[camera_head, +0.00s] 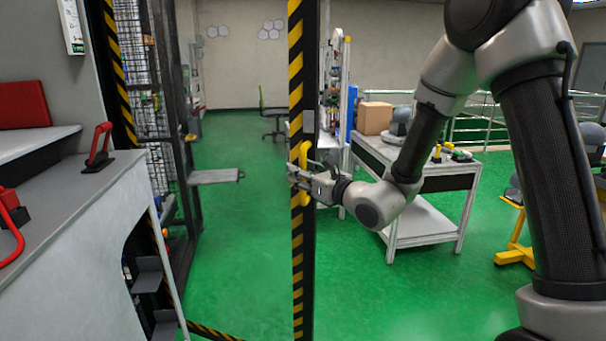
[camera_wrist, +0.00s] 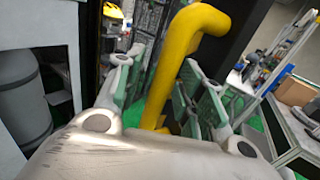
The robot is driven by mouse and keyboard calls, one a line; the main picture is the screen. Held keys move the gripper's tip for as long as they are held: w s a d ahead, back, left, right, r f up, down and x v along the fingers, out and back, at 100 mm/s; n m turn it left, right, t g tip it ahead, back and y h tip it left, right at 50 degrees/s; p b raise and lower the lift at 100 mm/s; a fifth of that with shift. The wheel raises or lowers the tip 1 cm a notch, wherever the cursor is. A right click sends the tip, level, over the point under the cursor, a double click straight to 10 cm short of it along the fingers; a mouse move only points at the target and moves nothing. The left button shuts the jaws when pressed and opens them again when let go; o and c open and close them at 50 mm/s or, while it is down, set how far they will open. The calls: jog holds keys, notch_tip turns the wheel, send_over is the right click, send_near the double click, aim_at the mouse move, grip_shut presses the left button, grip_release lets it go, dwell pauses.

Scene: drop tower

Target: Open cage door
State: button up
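The cage door (camera_head: 297,240) shows as a tall, narrow black post with yellow stripes, seen nearly edge-on. A yellow bar handle (camera_head: 303,150) is fixed to it. My gripper (camera_head: 298,176) is at the lower part of this handle, reaching in from the right. In the wrist view, the bent yellow handle (camera_wrist: 172,75) passes between the two green-padded fingers of my gripper (camera_wrist: 163,88). The fingers are spread, one on each side of the bar, and do not look closed on it. Whether either finger touches the bar is unclear.
Mesh cage panels (camera_head: 150,90) with a small shelf (camera_head: 215,176) stand left of the door. A grey bench with a red lever (camera_head: 99,150) is at the near left. A white cart (camera_head: 425,222) stands behind my arm at right. Green floor (camera_head: 245,240) around the door is clear.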

jog(key=shift+d, duration=0.1)
jog(key=v, duration=0.7)
jog(key=shift+s, duration=0.2)
jog(key=shift+d, duration=0.1)
